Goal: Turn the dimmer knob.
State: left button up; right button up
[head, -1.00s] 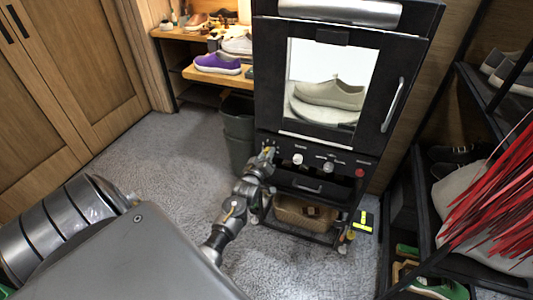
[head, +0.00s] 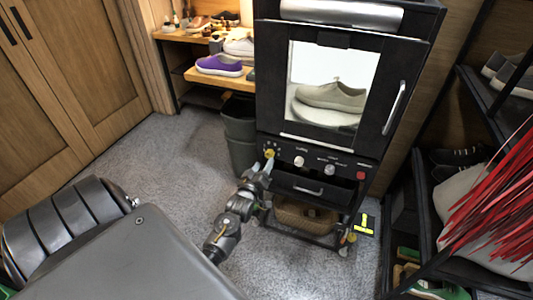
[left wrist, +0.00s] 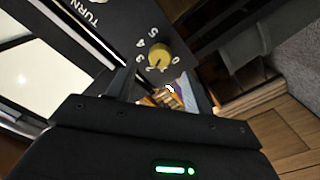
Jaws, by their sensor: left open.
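The dimmer knob is a yellow round knob (head: 269,153) at the left end of the black control panel under the lit cabinet window. In the left wrist view the knob (left wrist: 158,55) sits in a dial with white numbers, and its dark pointer mark is near the low numbers. My left gripper (head: 266,166) is open just below and in front of the knob. In the left wrist view the left gripper (left wrist: 168,90) is seen from behind, with the knob beyond its fingertips and apparently not held. My right gripper is not in view.
White knobs (head: 299,161) and a red button (head: 361,175) share the panel. A drawer (head: 300,188) and a basket (head: 300,218) are below. A grey bin (head: 240,140) stands left of the cabinet. Shoe racks flank it. The carpet (head: 180,160) at left is free.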

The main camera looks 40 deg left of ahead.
pick_arm(q)
jog(key=shift+v, duration=2.75)
